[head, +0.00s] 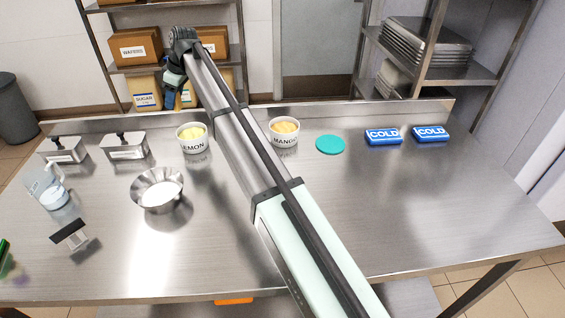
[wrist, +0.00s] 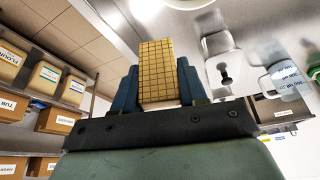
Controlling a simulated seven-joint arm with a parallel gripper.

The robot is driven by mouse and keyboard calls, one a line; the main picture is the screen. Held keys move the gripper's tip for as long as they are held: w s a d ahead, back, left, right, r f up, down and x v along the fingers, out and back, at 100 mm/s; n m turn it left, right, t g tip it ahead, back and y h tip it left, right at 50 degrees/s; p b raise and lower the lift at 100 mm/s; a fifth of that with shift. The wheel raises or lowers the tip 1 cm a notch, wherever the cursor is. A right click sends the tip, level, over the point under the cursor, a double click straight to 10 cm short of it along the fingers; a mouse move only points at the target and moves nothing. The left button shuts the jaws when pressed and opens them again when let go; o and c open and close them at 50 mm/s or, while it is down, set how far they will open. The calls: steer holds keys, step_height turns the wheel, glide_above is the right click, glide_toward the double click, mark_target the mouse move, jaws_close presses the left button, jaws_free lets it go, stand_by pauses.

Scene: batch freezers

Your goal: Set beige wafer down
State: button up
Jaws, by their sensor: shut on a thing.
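The beige wafer (wrist: 157,62) is a flat rectangle with a grid pattern. In the wrist view it stands between the two blue fingers of my gripper (wrist: 157,88), which is shut on it. In the head view my gripper (head: 173,77) is at the far end of my arm, beyond the back edge of the steel table (head: 400,215) in the picture, in front of the shelves. The wafer cannot be made out there. The wafer appears clear of any surface in the wrist view.
On the table are a lemon tub (head: 194,145), a mango tub (head: 284,139), a teal disc (head: 330,145), two blue cold packs (head: 384,137), a steel bowl (head: 158,201), two lidded steel boxes (head: 125,152) and a jug (head: 51,194). The table's right front is clear.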

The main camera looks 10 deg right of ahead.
steer(key=d+r+m+t, duration=0.1)
steer(key=d+r+m, duration=0.2)
steer(key=d, duration=2.3)
steer(key=s+d+m, duration=0.1)
steer(key=s+d, duration=0.7)
steer(key=s+f+n, duration=0.2)
steer(key=s+f, duration=0.2)
steer(key=s, duration=0.7)
steer(key=shift+s+d+f, duration=0.1)
steer(key=shift+f, duration=4.55)
steer(key=shift+f, duration=0.1)
steer(key=o, duration=1)
steer(key=shift+n+g, duration=0.3)
steer(key=v, duration=1.2)
steer(key=shift+s, duration=0.1)
